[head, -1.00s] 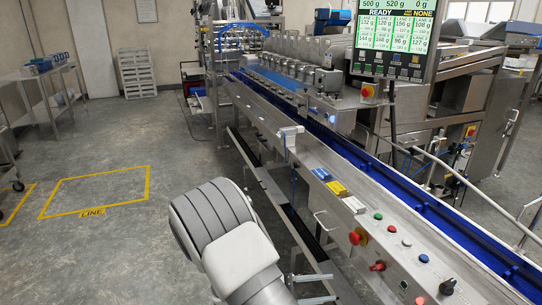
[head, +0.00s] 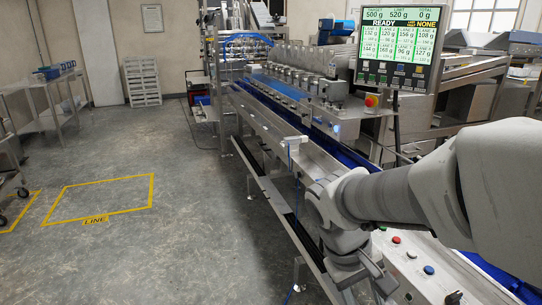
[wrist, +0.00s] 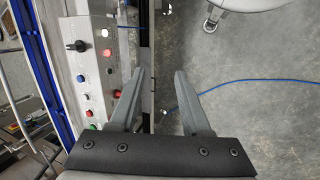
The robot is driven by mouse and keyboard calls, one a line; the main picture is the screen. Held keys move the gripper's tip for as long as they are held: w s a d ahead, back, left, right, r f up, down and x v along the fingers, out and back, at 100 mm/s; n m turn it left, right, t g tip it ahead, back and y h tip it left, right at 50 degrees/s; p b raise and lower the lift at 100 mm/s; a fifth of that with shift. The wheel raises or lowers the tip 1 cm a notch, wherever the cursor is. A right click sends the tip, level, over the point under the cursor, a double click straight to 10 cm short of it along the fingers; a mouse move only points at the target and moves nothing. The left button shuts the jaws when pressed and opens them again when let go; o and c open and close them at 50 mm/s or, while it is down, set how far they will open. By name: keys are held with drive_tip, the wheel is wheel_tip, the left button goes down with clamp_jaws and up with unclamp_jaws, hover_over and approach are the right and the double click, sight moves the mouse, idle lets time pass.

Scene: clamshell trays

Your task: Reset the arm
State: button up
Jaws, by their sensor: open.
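My gripper (wrist: 155,101) shows in the wrist view with its two dark fingers spread apart and nothing between them. It points down past the edge of the machine's control panel (wrist: 78,69), with the left finger over the machine side and the right finger over bare floor. In the head view my arm (head: 400,195) reaches in from the right across the conveyor, and its wrist end is low over the panel's near edge.
A long conveyor line with a blue belt (head: 330,158) runs away from me. Buttons, including a blue one (head: 428,270), sit on its panel. A display screen (head: 398,48) stands above. A blue cable (wrist: 250,81) lies on the floor. The floor at left is open around a yellow marked rectangle (head: 97,220).

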drive_tip(key=s+a+r+m+t+y+p, duration=0.1)
drive_tip(key=s+r+t+y+p, duration=0.1)
drive_tip(key=r+p, duration=0.6)
drive_tip(key=s+a+r+m+t+y+p, duration=0.1)
drive_tip(key=r+p, duration=0.7)
drive_tip(key=r, duration=0.8)
drive_tip(key=s+m+t+y, duration=0.1)
drive_tip(key=s+t, duration=0.1)
drive_tip(key=shift+s+r+t+p, duration=0.25)
drive_tip(key=shift+r+t+p, duration=0.05)
drive_tip(key=shift+r+t, duration=0.1)
drive_tip(key=shift+f, duration=0.1)
